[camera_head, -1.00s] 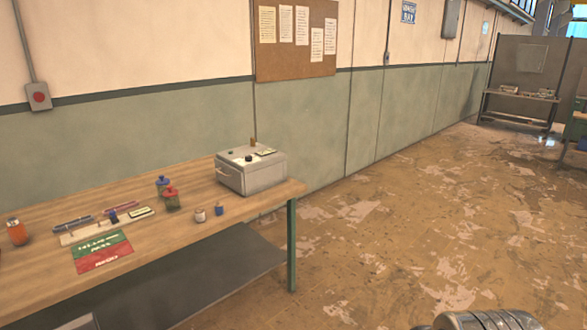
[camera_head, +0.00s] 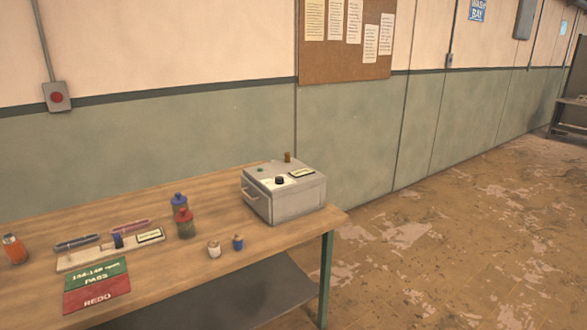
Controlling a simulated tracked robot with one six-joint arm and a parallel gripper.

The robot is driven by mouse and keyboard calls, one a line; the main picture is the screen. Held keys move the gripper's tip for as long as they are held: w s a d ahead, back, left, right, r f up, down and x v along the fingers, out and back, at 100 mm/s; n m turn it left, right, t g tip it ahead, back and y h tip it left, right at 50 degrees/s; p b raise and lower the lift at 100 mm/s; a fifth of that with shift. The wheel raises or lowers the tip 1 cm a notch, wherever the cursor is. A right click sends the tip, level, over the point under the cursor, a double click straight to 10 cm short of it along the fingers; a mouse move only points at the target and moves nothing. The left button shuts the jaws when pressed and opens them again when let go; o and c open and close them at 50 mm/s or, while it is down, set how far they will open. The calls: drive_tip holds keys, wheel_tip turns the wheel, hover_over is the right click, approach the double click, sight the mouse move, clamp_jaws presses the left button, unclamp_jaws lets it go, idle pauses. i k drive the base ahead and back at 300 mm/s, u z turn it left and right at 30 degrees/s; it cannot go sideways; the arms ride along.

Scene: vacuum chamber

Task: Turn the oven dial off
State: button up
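A grey box-shaped oven (camera_head: 300,201) with a handle on its left side stands at the right end of a wooden workbench (camera_head: 215,285). On its top are a black dial (camera_head: 279,180), a small green spot (camera_head: 260,170), a label plate (camera_head: 301,173) and a brown upright piece (camera_head: 287,157). The dial's setting is too small to read. My gripper is not in view.
On the bench are blue and red-topped bottles (camera_head: 185,223), two small jars (camera_head: 214,249), a tray with pens (camera_head: 110,249), a green and red PASS/REDO card (camera_head: 97,287) and an orange bottle (camera_head: 14,249). Open floor (camera_head: 460,260) lies to the right.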

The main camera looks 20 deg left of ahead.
sight(279, 180)
drive_tip(key=u, duration=0.1)
drive_tip(key=i, duration=0.95)
drive_tip(key=u, duration=0.55)
drive_tip(key=i, duration=0.75)
drive_tip(key=u, duration=1.15)
drive_tip(key=i, duration=0.9)
drive_tip(key=u, duration=0.45)
